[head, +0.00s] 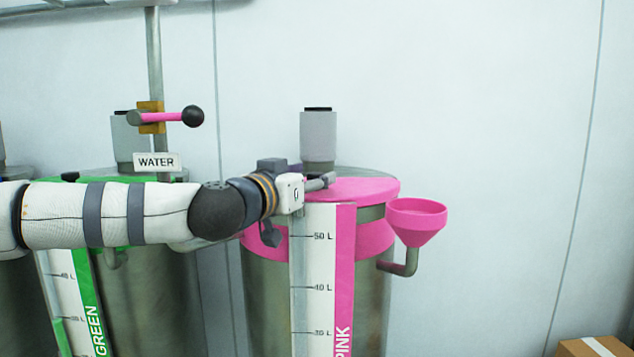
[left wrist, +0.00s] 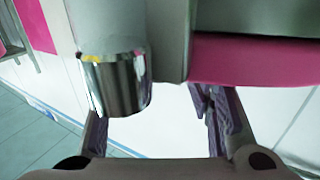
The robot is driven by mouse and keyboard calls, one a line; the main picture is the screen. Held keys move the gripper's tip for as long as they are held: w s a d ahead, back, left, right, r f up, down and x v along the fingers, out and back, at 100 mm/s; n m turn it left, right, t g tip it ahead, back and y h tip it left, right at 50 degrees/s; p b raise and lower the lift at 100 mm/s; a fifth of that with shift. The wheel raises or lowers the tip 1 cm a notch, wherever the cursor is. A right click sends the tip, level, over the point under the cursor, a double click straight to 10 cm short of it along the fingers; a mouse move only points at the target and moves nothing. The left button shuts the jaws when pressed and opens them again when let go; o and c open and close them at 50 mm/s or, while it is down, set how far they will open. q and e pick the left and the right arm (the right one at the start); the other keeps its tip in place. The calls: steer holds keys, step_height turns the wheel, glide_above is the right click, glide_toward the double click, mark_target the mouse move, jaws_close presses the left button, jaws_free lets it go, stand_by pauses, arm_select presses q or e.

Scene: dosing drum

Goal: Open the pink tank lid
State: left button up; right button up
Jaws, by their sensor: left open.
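The pink tank (head: 268,300) is a metal drum right of centre in the head view. Its pink lid (head: 365,188) lies flat on top and looks closed. My left gripper (head: 326,181) reaches in from the left, over the front left part of the lid. In the left wrist view, my open left gripper (left wrist: 155,112) has its fingers apart, with a shiny metal cylinder (left wrist: 120,85) near the left one. A pink band (left wrist: 255,62) shows at the right there. I cannot tell whether the fingers touch anything. My right gripper is not in view.
A grey motor-like cylinder (head: 318,138) stands on the pink tank. A pink funnel (head: 416,218) sticks out at its right. The green-labelled tank (head: 150,300) and the pink-handled water valve (head: 170,116) are to the left. A cardboard box (head: 590,347) sits bottom right.

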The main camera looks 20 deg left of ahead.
arm_select(q)
steer(key=shift+w+d, duration=0.15)
steer(key=shift+w, duration=0.4)
steer(key=shift+w+d, duration=0.15)
steer(key=shift+w, duration=0.4)
jaws_close()
steer(key=shift+r, duration=0.2)
